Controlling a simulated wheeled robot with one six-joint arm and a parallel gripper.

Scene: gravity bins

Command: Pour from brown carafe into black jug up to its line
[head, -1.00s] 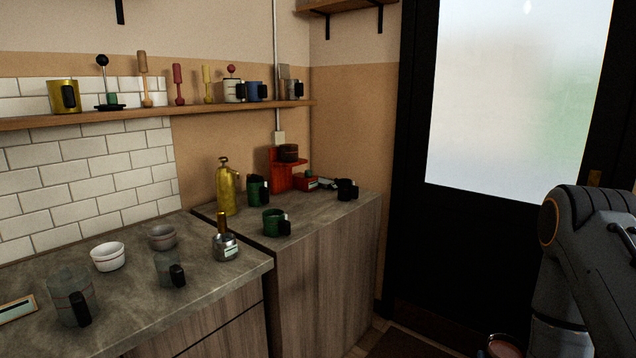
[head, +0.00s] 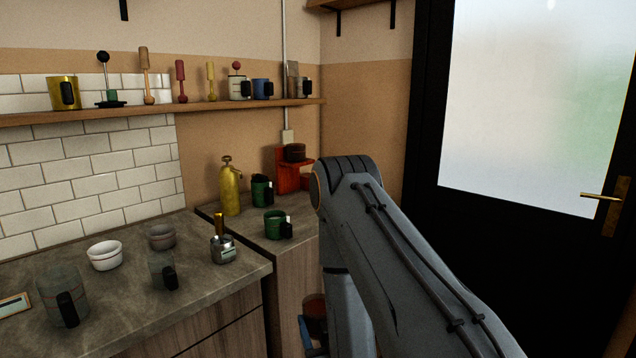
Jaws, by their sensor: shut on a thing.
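A brown vessel (head: 314,308), which looks like the brown carafe, shows low in the head view, beside my forearm and in front of the counter's end. My gripper (head: 308,338) is mostly cut off at the bottom edge and partly hidden by my arm; it is shut on the carafe. The carafe looks roughly upright; its contents are unclear. The small black jug on the right counter, seen a second ago, is now hidden behind my arm. Its line cannot be seen.
On the right counter (head: 240,240) stand a yellow bottle (head: 230,190), two green mugs (head: 275,225) and a red stand (head: 286,178). The left counter holds a metal pot (head: 222,250), bowls (head: 105,256) and glass jugs (head: 60,298). A black door (head: 500,250) is at right.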

